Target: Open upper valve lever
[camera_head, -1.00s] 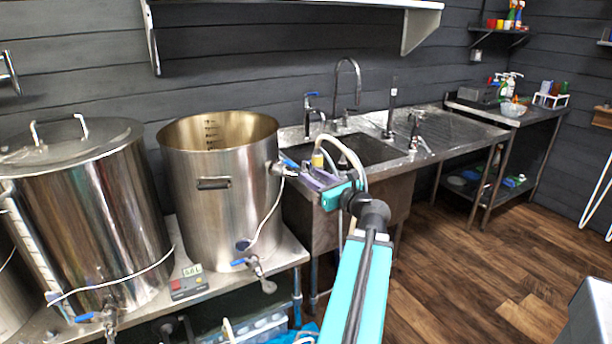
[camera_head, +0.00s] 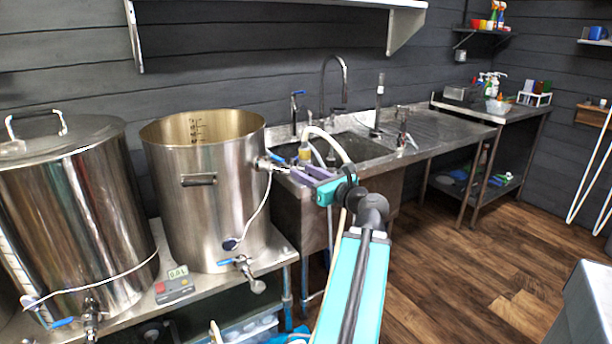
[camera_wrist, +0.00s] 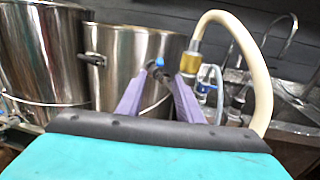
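The upper valve (camera_head: 268,163) sticks out near the top right of the open steel pot (camera_head: 215,220). Its blue lever (camera_wrist: 159,62) shows small in the wrist view, and its exact angle is hard to tell. My gripper (camera_head: 308,174) has purple fingers and is just right of this valve in the head view. In the wrist view my gripper (camera_wrist: 161,77) has its fingertips apart, with the valve between and beyond them. Nothing is held. I cannot tell whether a finger touches the lever.
A pale hose with a brass fitting (camera_wrist: 190,62) arches close to my right finger. The lower valve (camera_head: 243,268) has a blue lever. A lidded pot (camera_head: 75,220) stands left, a sink (camera_head: 365,148) behind right. A white cable hangs from the upper valve.

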